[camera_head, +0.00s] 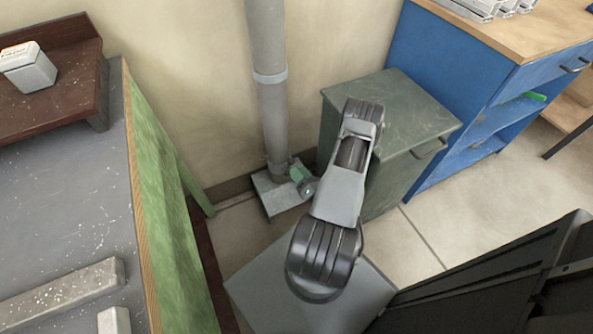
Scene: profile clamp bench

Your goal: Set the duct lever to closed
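The duct (268,110) is a grey vertical pipe with a lighter band, against the back wall left of centre. It stands on a pale grey base block (275,203) on the floor. A small green lever (299,174) shows at the duct's lower right side and seems to slant down to the right. A small dark grey part is at its lower end, and I cannot tell what it is. My arm rises just right of the lever and may cover some of it. I cannot make out my gripper, so its hold on anything is not visible.
A dark green cabinet (388,118) stands close right of the duct, behind my arm. A blue workbench (465,85) is farther right. A grey-topped bench (70,190) with a green side fills the left. Clear floor (490,200) lies at the right.

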